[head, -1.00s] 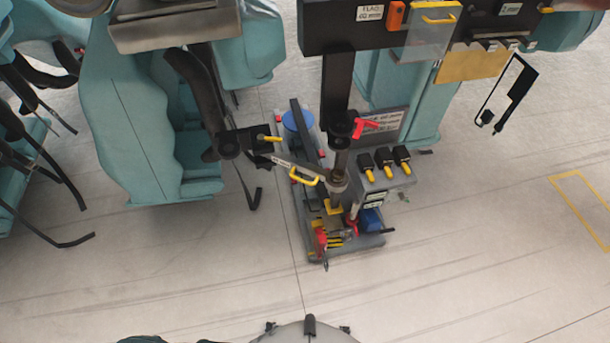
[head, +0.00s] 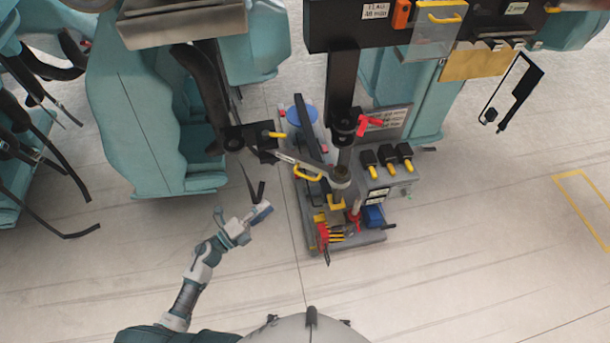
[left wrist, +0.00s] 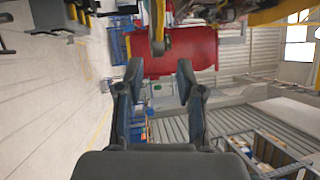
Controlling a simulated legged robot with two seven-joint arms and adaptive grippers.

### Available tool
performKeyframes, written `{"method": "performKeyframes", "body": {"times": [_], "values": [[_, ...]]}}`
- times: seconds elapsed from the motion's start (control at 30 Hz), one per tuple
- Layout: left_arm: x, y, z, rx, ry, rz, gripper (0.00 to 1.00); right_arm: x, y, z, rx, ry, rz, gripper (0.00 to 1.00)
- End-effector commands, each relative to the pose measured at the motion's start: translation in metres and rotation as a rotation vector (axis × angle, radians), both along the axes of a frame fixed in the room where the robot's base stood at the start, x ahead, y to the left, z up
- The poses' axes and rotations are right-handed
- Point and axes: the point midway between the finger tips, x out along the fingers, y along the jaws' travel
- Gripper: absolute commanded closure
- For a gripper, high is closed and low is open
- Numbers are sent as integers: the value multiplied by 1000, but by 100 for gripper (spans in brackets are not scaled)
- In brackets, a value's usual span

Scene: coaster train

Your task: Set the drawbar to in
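A grey bar with a yellow handle (head: 307,173) runs slantwise from a dark bracket (head: 262,142) to the post of the grey stand; I take it to be the drawbar, but no readable label confirms this. My left gripper (head: 262,205) is in front of and to the left of the bar, apart from it, over the floor. In the left wrist view my left gripper (left wrist: 160,82) has its two fingers spread with nothing between them. A large red cylinder (left wrist: 195,52) shows beyond them. My right gripper is not in view.
The grey stand base (head: 350,240) carries a blue box (head: 373,216), red and yellow tools, and a box with yellow-tipped black levers (head: 385,157). Teal seats (head: 130,130) stand at left. A dark overhead beam (head: 335,25) crosses the top. The front floor is clear.

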Motion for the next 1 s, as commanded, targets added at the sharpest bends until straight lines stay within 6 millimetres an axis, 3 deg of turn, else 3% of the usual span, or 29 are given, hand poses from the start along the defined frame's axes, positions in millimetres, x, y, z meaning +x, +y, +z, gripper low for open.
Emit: {"method": "performKeyframes", "body": {"times": [0.6, 1.0], "values": [[93, -98, 25, -6, 3, 3, 63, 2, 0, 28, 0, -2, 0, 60], [109, -115, 26, -4, 5, 3, 63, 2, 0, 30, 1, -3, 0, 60]]}}
